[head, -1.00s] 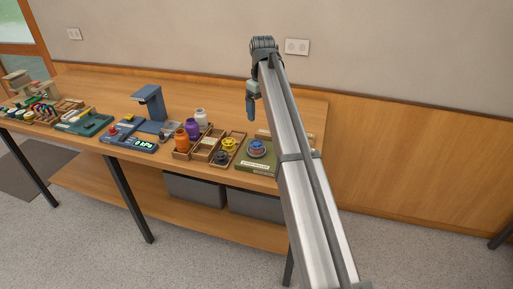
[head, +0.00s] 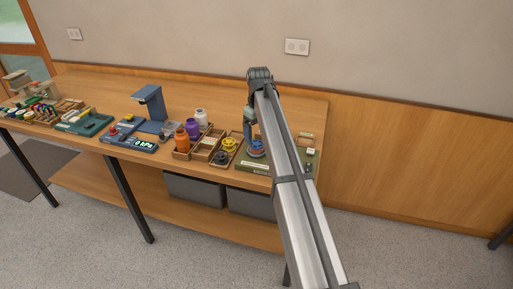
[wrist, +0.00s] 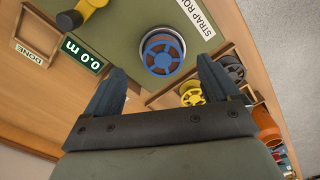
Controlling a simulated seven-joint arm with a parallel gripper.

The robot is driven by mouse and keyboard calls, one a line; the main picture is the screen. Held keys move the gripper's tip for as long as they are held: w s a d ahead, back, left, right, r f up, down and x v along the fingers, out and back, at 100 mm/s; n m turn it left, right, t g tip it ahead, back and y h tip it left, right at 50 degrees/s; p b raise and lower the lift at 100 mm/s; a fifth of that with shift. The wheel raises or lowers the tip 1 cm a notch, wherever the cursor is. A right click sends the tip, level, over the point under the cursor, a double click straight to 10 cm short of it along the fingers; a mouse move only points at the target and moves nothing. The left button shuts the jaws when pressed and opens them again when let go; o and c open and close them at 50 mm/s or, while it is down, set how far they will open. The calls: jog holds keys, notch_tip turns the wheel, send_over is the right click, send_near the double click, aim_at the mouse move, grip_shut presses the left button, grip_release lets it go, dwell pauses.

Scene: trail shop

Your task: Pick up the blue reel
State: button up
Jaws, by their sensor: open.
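The blue reel (wrist: 163,57) sits on a green board (wrist: 200,58) marked "STRAP RO…" in the wrist view. It has a blue rim and spokes with reddish-brown between them. In the head view the blue reel (head: 256,150) shows on the table's right part, partly hidden by my arm. My gripper (wrist: 160,85) is open and empty; the reel lies beyond the fingertips, roughly between them and nearer the right finger. In the head view my gripper (head: 250,138) hangs just above and left of the reel.
A yellow reel (wrist: 192,93) and a dark reel (wrist: 233,70) sit in wooden trays beside the board. A display (wrist: 82,53) reads 0.0 m, near a yellow part (wrist: 85,12).

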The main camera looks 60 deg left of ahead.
aim_at(257, 143)
jog(key=f, duration=0.4)
jog(key=shift+s+a+f, duration=0.2)
jog(key=shift+a, duration=0.05)
jog(key=c, duration=1.2)
jog(key=shift+o, duration=0.2)
jog(key=shift+r, duration=0.1)
